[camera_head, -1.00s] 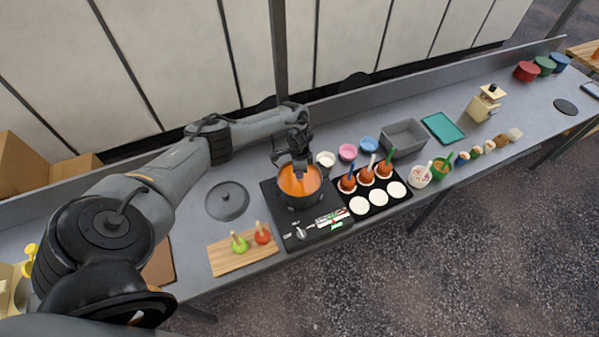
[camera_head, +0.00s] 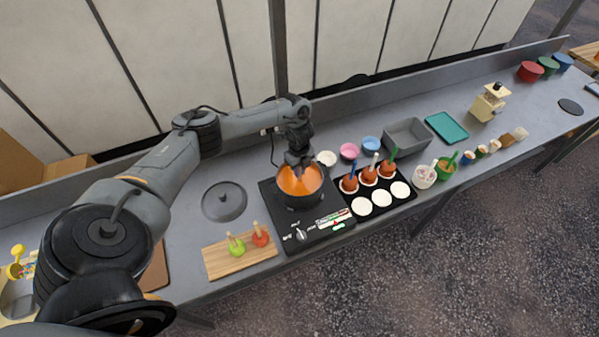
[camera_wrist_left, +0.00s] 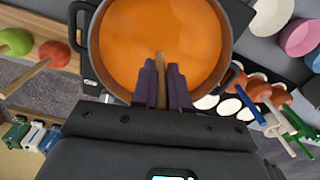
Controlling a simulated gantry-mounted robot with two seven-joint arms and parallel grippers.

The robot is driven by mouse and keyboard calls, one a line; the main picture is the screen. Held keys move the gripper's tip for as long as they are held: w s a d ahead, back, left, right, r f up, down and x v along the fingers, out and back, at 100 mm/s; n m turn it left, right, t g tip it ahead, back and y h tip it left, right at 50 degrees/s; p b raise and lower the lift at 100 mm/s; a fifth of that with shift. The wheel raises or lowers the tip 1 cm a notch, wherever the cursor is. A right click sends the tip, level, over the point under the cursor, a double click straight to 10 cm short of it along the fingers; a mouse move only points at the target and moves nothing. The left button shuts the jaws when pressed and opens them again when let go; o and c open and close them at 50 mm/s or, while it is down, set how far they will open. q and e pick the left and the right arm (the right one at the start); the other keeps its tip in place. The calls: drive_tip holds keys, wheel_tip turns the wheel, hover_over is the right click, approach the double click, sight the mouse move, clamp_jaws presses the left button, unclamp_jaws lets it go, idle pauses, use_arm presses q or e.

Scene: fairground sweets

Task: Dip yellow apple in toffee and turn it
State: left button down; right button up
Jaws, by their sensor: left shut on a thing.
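My left gripper (camera_head: 297,163) points down over the dark pot (camera_head: 302,201) of orange toffee (camera_head: 300,181). In the left wrist view the gripper (camera_wrist_left: 161,72) is shut on a pale wooden stick (camera_wrist_left: 161,82), and its fingertips are over the toffee (camera_wrist_left: 165,30). No yellow apple shows; whatever is at the lower end of the stick is hidden by the toffee and fingers. My right gripper is not in view.
The pot stands on a black hob (camera_head: 300,238). A wooden board (camera_head: 240,264) with a green apple (camera_head: 236,248) and a red apple (camera_head: 260,240) is at front left. A lid (camera_head: 223,201) lies left. A black tray (camera_head: 386,212) with coated apples is right.

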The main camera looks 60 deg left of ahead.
use_arm(q)
drive_tip(key=shift+m, duration=0.8)
drive_tip(key=m+b, duration=0.2)
drive_tip(key=m, duration=0.1)
drive_tip(key=shift+f, duration=0.15)
drive_tip(key=shift+m+b, duration=0.55)
drive_tip(key=shift+m, duration=0.65)
drive_tip(key=shift+r, duration=0.3)
drive_tip(key=n+p, duration=0.3)
drive_tip(key=shift+r, duration=0.15)
drive_tip(key=n+p, duration=0.2)
drive_tip(key=shift+f+n, duration=0.2)
drive_tip(key=shift+n, duration=0.1)
drive_tip(key=n+p, duration=0.2)
drive_tip(key=shift+r+n, duration=0.2)
drive_tip(key=shift+n, duration=0.2)
drive_tip(key=shift+f+n+p, duration=0.1)
drive_tip(key=shift+n+p, duration=0.7)
drive_tip(key=shift+n, duration=0.2)
drive_tip(key=shift+f+n, duration=0.2)
drive_tip(key=shift+n, duration=0.2)
